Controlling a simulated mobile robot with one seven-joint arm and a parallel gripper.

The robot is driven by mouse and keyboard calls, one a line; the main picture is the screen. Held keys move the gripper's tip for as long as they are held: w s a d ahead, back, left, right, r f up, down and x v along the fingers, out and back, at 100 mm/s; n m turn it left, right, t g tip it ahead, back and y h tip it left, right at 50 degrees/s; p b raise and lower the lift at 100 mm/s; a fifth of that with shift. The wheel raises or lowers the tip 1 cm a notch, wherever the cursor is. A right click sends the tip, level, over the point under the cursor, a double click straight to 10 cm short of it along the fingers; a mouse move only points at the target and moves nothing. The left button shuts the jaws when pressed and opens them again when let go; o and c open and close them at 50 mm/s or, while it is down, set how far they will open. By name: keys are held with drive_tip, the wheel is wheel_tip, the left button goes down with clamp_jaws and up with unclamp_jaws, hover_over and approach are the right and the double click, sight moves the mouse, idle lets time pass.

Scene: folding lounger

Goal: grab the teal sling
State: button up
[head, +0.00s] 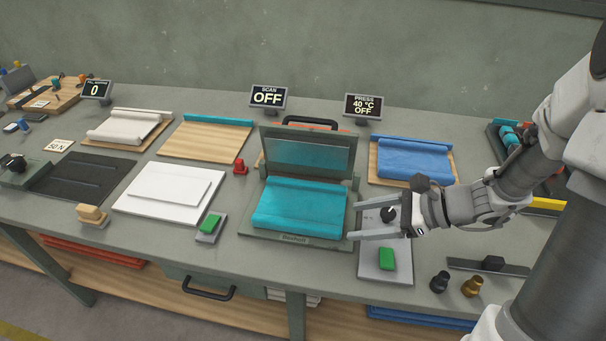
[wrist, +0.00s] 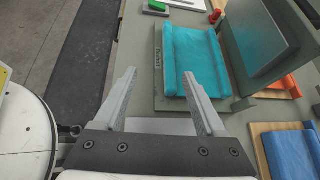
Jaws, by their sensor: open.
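The teal sling (head: 300,207) lies spread on the bed of a grey press (head: 290,241), with a rolled edge along its front or back that I cannot fully make out. The press lid (head: 308,155) stands open behind it. In the wrist view the sling (wrist: 190,62) lies ahead of my fingers, with a thick roll along its right side. My gripper (head: 352,220) is open and empty, just right of the press, with its fingers pointing left toward the sling. In the wrist view my gripper (wrist: 160,85) shows both fingers apart with nothing between them.
A white plate (head: 170,190) and red stop (head: 240,167) are left of the press. Black and brass weights (head: 471,286) stand front right.

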drive_tip(key=w+f+m+t, duration=0.1)
drive_tip(key=w+f+m, duration=0.1)
drive_tip(key=b, duration=0.2)
approach(291, 222)
drive_tip(key=shift+w+a+f+y, duration=0.15)
drive_tip(key=shift+w+a+f, duration=0.15)
drive_tip(key=shift+f, duration=0.2)
drive_tip(key=shift+w+a+f+y, duration=0.15)
drive_tip(key=shift+a+f, duration=0.2)
drive_tip(key=shift+f, duration=0.15)
drive_tip(key=shift+r+x, duration=0.1)
drive_tip(key=shift+x, duration=1.5)
drive_tip(key=shift+r+x, duration=0.15)
drive_tip(key=shift+x, duration=1.5)
drive_tip(key=shift+a, duration=0.1)
clamp_jaws()
